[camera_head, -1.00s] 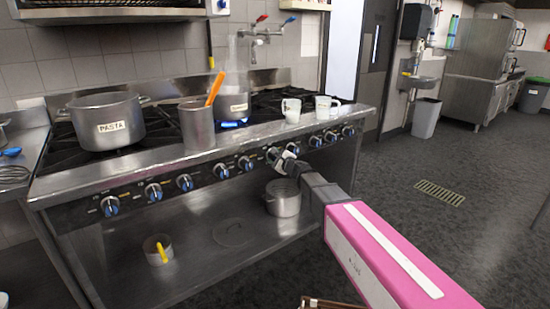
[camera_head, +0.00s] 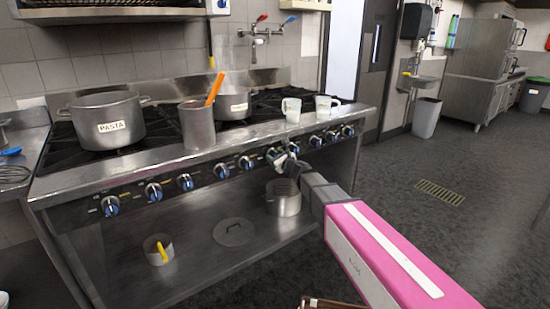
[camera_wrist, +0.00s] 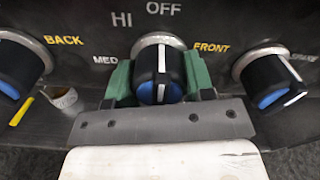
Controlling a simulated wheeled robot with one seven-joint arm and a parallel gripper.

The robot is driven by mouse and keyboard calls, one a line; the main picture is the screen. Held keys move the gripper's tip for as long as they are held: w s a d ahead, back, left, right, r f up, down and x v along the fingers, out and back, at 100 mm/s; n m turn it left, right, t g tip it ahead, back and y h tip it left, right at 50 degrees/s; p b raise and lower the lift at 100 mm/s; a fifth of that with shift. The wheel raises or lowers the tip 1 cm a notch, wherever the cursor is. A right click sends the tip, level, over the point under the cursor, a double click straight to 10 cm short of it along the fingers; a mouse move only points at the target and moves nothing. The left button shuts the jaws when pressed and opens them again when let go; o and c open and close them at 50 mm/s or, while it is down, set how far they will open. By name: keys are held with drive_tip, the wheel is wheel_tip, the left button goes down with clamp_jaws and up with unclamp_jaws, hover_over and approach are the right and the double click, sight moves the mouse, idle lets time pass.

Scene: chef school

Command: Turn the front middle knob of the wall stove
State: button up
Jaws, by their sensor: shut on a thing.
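The wall stove (camera_head: 215,165) has a row of black and blue knobs along its front panel. My gripper (camera_head: 280,155) is at the panel, right of the middle of the row. In the wrist view, my gripper (camera_wrist: 158,78) has its green fingers on both sides of a black knob (camera_wrist: 158,62) with a blue face, shut on it. The knob's white line points up, roughly toward the OFF mark (camera_wrist: 164,9). A FRONT label (camera_wrist: 211,48) is to its right. No flame shows under the rear pot (camera_head: 234,104).
Neighbouring knobs stand close on the left (camera_wrist: 18,70) and right (camera_wrist: 273,84). Two white mugs (camera_head: 292,110) (camera_head: 326,107), a metal container (camera_head: 197,127) and a pasta pot (camera_head: 106,120) stand on the stove. A small pot (camera_head: 284,199) is on the lower shelf.

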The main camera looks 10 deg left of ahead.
idle(0.4)
drive_tip(key=o, duration=0.9)
drive_tip(key=shift+s+d, duration=0.1)
drive_tip(key=v, duration=1)
drive_tip(key=shift+s+d, duration=0.15)
drive_tip(key=shift+s, duration=0.1)
drive_tip(key=s+d+f+n+g+h, duration=0.3)
drive_tip(key=s+d+f+n+g, duration=0.1)
drive_tip(key=d+f+n, duration=0.45)
drive_tip(key=s+d+f+n+g+h, duration=0.3)
drive_tip(key=s+d+f+n+g, duration=0.15)
drive_tip(key=d+f+n, duration=0.35)
drive_tip(key=s+d+f+n+g+h, duration=0.1)
drive_tip(key=s+d+n+h, duration=0.1)
drive_tip(key=d, duration=0.4)
drive_tip(key=s+d+f+n+g+h, duration=0.1)
drive_tip(key=s+d+f+n+h, duration=0.1)
drive_tip(key=d, duration=0.5)
drive_tip(key=s+d+f+n+g+h, duration=0.1)
drive_tip(key=s+d+f+n+h, duration=0.1)
drive_tip(key=s+d, duration=0.3)
drive_tip(key=shift+s+d+f+n+h, duration=0.1)
drive_tip(key=shift+d+n+h, duration=0.1)
drive_tip(key=shift+d+h, duration=0.3)
drive_tip(key=shift+s+d+f+n+h, duration=0.1)
drive_tip(key=shift+d+f+n+h, duration=0.05)
drive_tip(key=shift+d+h, duration=0.3)
